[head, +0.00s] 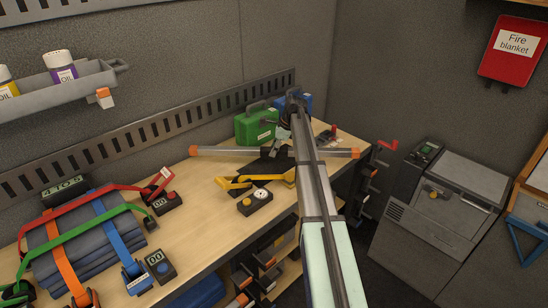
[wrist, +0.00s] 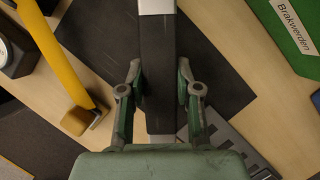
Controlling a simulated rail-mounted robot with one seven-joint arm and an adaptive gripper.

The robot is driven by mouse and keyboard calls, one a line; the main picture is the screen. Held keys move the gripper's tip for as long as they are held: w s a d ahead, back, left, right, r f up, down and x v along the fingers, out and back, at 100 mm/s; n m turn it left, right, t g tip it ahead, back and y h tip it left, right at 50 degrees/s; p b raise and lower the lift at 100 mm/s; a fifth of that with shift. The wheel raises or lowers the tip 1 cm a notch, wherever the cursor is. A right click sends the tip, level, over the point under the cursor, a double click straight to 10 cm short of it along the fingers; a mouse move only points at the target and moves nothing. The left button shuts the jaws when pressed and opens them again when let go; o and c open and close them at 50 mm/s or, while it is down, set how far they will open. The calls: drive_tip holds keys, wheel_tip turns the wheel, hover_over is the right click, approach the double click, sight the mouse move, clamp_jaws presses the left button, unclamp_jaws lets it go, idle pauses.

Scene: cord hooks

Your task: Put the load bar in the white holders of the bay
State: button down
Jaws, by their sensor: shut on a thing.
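The load bar (head: 222,151) is a long grey bar with orange ends and a dark middle section, seen lying across the head view above the far part of the bench. In the wrist view, its dark section (wrist: 157,60) runs between the fingers. My gripper (wrist: 158,92) is shut on this dark section, one green-grey finger on each side. In the head view, my gripper (head: 283,136) is partly hidden by my own arm. I cannot tell how far the bar is above the bench. I cannot make out the white holders clearly.
A yellow-strapped device (head: 256,181) stands in front of the bar. A green case (head: 256,124) is behind it. Dark racks (head: 365,185) and a red marker (head: 388,146) are right of the bench. Strapped blue rolls (head: 85,250) lie left. A grey machine (head: 440,205) stands right.

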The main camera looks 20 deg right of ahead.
sight(274, 164)
drive_tip(key=shift+f+p, duration=0.3)
drive_tip(key=shift+f, duration=1.75)
drive_tip(key=shift+f, duration=0.1)
drive_tip(key=c, duration=0.8)
unclamp_jaws()
drive_tip(key=b+v, duration=0.1)
drive_tip(key=v, duration=0.9)
drive_tip(key=shift+s+d+r+b, duration=0.1)
drive_tip(key=shift+d+r+b, duration=0.05)
drive_tip(key=shift+r+b, duration=0.15)
drive_tip(key=shift+o, duration=0.4)
drive_tip(key=shift+s+d+r, duration=0.15)
drive_tip(key=shift+d+r, duration=0.05)
drive_tip(key=shift+r, duration=0.45)
